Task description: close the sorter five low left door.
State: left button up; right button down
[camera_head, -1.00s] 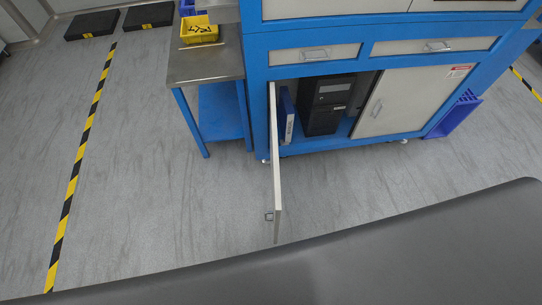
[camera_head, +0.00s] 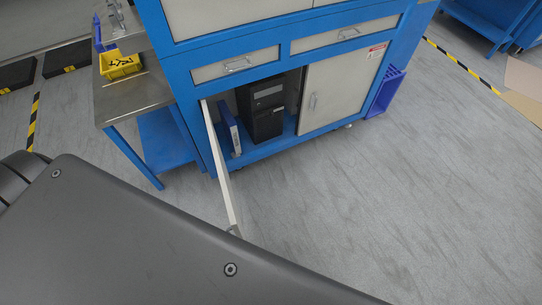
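The sorter (camera_head: 182,82) is a blue cabinet with pale doors and drawers. Its low left door (camera_head: 217,160) stands wide open, swung out toward me and seen nearly edge-on. Its outer end is close to the edge of my dark grey arm, which covers the lower left of the view; I cannot tell whether they touch. Inside the open compartment are a black computer case (camera_head: 267,111) and a blue-and-white binder (camera_head: 229,128). The low right door (camera_head: 331,87) is shut. Neither of my grippers is in view.
A steel-topped blue side table (camera_head: 130,98) with a yellow bin (camera_head: 120,65) stands left of the sorter. A blue-purple crate (camera_head: 385,92) is at the sorter's right side. The floor in front and to the right is clear. Cardboard (camera_head: 524,79) lies far right.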

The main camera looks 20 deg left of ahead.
aim_at(231, 208)
jog(key=z, duration=0.45)
jog(key=k, duration=1.2)
jog(key=u, duration=1.15)
jog(key=i, duration=1)
jog(key=k, duration=0.9)
jog(key=u, duration=0.25)
